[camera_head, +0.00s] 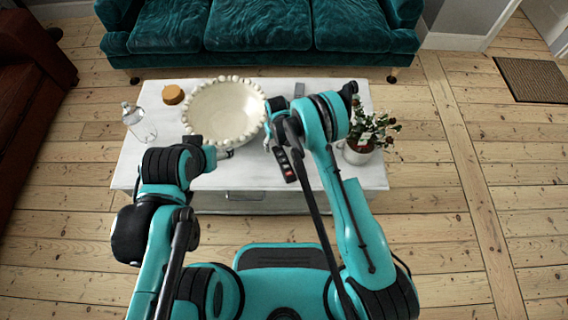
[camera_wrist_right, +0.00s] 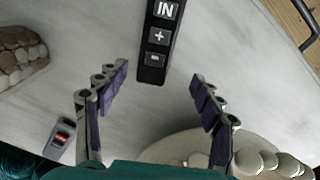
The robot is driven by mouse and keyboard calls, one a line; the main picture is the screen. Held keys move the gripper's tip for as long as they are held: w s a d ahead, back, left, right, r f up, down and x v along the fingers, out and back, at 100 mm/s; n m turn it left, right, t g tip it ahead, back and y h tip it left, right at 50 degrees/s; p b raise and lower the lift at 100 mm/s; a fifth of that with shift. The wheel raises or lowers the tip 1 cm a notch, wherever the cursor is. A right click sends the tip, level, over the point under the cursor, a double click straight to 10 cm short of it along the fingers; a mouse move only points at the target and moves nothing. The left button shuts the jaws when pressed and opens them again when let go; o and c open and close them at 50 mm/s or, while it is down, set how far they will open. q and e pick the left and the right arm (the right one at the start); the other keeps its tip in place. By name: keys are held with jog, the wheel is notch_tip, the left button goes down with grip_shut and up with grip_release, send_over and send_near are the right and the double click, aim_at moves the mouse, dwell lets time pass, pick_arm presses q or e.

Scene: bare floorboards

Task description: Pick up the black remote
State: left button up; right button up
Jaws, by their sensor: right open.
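The black remote (camera_head: 285,164) lies on the white table (camera_head: 360,184), near its front edge. In the right wrist view the remote (camera_wrist_right: 157,42) shows large buttons marked IN, plus and minus. The top of that view cuts off its far end. My right gripper (camera_wrist_right: 159,76) is open and empty, with its fingers spread to either side of the remote's near end. In the head view my right gripper (camera_head: 272,137) is just behind the remote, partly hidden by my arm. My left gripper (camera_head: 223,154) is over the table in front of the bowl, its fingers mostly hidden.
A cream beaded bowl (camera_head: 225,112) stands behind the grippers. A potted plant (camera_head: 360,150) stands at the right, a glass bottle (camera_head: 139,124) and a round brown item (camera_head: 173,94) at the left. A small grey device (camera_wrist_right: 60,138) lies farther back. A teal sofa (camera_head: 258,25) is behind.

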aim_at(280, 152)
jog(key=f+b, duration=0.1)
jog(key=f, duration=0.1)
jog(key=f+b, duration=0.1)
jog(key=f, duration=0.1)
jog(key=f+b, duration=0.1)
jog(key=f, duration=0.1)
jog(key=shift+w+d+f, duration=0.15)
jog(key=shift+w+d, duration=0.1)
jog(key=shift+w, duration=0.15)
jog(key=c, duration=1.3)
